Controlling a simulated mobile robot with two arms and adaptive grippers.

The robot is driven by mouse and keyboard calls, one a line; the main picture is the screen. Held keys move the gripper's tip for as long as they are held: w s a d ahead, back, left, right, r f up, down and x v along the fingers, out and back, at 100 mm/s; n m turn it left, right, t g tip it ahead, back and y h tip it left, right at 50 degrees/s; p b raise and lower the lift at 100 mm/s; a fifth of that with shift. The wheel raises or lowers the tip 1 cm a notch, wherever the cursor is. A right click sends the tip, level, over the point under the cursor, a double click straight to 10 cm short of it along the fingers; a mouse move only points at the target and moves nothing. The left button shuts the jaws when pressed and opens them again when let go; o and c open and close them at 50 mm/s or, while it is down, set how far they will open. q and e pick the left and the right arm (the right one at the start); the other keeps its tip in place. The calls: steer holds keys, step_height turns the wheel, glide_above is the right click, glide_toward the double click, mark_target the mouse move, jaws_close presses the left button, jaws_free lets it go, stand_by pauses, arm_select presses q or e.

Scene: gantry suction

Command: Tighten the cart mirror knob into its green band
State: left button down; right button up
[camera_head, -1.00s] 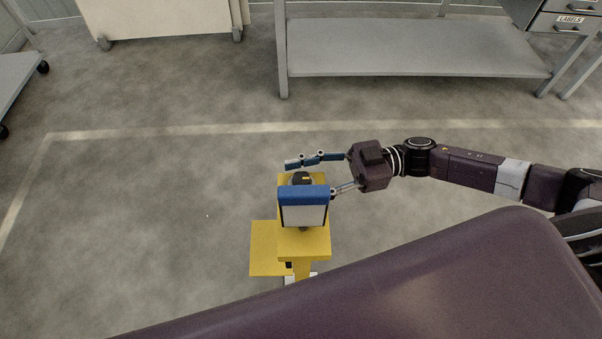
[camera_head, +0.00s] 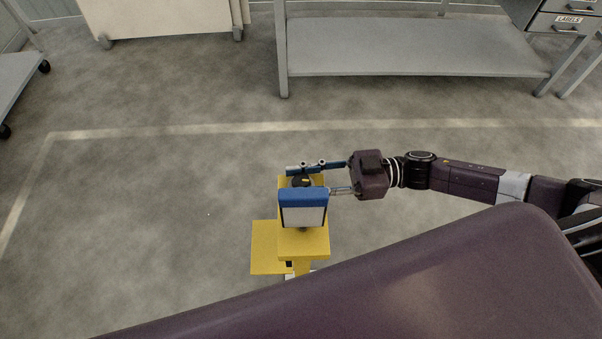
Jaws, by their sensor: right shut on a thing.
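The cart mirror (camera_head: 303,215) has a pale face, a dark frame and a thick blue top edge. It stands on a yellow mount (camera_head: 318,247). Just behind the mirror is the dark knob (camera_head: 305,181) with a small yellow mark; the mirror and a finger hide part of it. My right gripper (camera_head: 309,181) reaches in from the right and is shut on the knob, one blue finger on its far side, the other partly behind the mirror. I cannot make out the green band. My left gripper is not in view.
A grey shelf table (camera_head: 410,48) stands at the back, with a drawer unit (camera_head: 560,22) at its right. A white wheeled cabinet (camera_head: 165,18) is at the back left. A grey cart (camera_head: 15,80) is at the left edge. Floor left of the mount is clear.

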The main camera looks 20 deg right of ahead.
steer(key=shift+r+m+t+p, duration=0.25)
steer(key=shift+m+t+p, duration=0.4)
steer(key=shift+t, duration=0.25)
steer(key=shift+f+m+t+h, duration=0.2)
steer(key=shift+m+t+h, duration=0.05)
steer(key=shift+t+h, duration=0.15)
steer(key=o, duration=1.2)
steer(key=shift+d+f, duration=0.1)
steer(key=shift+d, duration=0.1)
steer(key=v, duration=1.1)
steer(key=shift+s+d, duration=0.15)
steer(key=shift+d, duration=0.2)
